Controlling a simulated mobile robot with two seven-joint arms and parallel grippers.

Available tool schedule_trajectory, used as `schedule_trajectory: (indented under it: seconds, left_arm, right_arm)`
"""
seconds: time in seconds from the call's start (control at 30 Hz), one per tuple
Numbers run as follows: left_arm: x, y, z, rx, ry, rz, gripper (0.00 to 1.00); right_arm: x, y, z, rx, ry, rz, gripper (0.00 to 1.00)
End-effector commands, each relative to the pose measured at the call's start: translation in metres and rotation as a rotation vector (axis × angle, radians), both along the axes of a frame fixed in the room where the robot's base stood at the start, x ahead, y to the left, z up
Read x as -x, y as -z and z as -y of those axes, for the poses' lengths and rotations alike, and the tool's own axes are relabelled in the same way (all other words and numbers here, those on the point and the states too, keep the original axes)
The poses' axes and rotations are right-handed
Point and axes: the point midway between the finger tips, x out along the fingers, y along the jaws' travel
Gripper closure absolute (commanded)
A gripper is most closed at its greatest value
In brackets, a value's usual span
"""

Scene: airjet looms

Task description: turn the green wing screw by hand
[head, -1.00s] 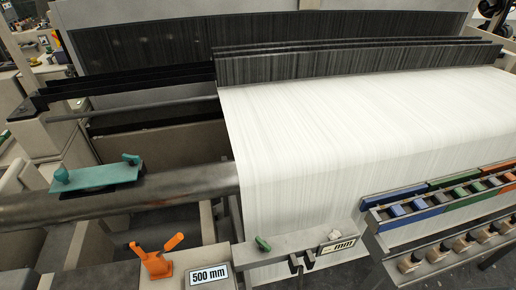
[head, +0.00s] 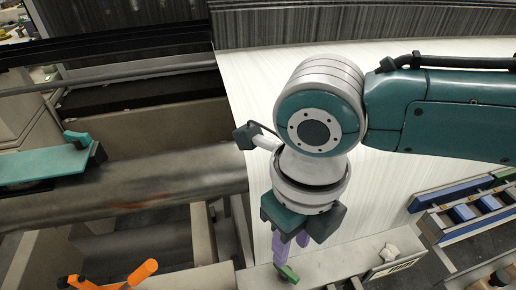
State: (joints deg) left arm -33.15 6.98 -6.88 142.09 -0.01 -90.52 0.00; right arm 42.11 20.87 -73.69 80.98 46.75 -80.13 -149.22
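The green wing screw (head: 289,274) stands on the pale beam at the lower middle of the head view. My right gripper (head: 291,253) points down from above, with its two purple fingers apart and nothing visible between them. The left finger's tip is right at the screw's upper left side; I cannot tell whether it touches. The other finger ends a little above and to the right of the screw. My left gripper is not in view.
An orange lever (head: 141,273) is at the lower left. A teal clamp (head: 42,165) sits on the dark roller (head: 150,185). The white warp sheet (head: 400,140) lies behind my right arm. A rail with coloured blocks (head: 463,213) is at the right.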

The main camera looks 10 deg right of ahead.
Motion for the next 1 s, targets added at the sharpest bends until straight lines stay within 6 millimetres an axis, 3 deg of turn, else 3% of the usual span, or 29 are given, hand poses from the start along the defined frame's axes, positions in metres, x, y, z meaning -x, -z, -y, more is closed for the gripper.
schedule_trajectory:
  seconds: [0.6,1.0]
  left_arm:
    - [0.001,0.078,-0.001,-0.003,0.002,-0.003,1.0]
    - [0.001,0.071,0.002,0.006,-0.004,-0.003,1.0]
  right_arm:
    - [0.001,0.078,-0.001,-0.002,0.002,0.0,0.62]
    - [0.0,0.073,-0.001,-0.003,0.002,0.001,0.63]
